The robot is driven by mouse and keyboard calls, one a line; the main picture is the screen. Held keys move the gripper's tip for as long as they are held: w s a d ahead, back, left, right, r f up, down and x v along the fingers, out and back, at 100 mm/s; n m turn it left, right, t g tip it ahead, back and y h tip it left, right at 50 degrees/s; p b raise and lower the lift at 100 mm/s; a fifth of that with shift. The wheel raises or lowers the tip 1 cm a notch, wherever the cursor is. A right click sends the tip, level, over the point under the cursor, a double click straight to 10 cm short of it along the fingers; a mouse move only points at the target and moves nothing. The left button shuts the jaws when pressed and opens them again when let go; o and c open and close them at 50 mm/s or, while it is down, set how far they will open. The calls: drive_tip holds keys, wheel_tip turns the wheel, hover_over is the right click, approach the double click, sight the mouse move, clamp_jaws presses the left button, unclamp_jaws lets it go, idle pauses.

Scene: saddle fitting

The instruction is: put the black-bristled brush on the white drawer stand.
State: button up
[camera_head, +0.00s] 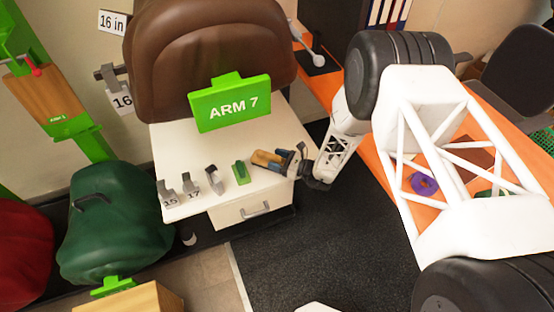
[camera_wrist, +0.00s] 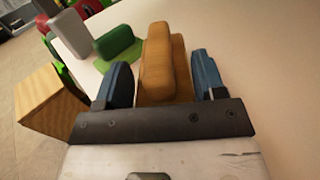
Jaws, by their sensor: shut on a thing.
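A brush with a tan wooden body (camera_head: 265,158) is at my gripper (camera_head: 286,160), over the right part of the white drawer stand's top (camera_head: 180,145). In the wrist view the brush (camera_wrist: 158,58) lies between the two blue fingers of my gripper (camera_wrist: 161,68), which is shut on it. Its bristles cannot be made out in either view. The white stand top (camera_wrist: 245,60) shows behind and to the right of it. I cannot tell whether the brush touches the top.
A green block (camera_head: 240,172) stands just left of the brush, with several grey metal pieces (camera_head: 190,188) farther left. A brown saddle (camera_head: 205,45) and a green "ARM 7" sign (camera_head: 232,103) are at the back. An orange surface (camera_head: 385,185) lies to the right.

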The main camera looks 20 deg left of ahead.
drive_tip(key=shift+f, duration=0.55)
drive_tip(key=o, duration=1.1)
drive_tip(key=shift+o, duration=0.2)
drive_tip(key=shift+d, duration=0.1)
drive_tip(key=shift+d, duration=3.8)
drive_tip(key=shift+r, duration=0.1)
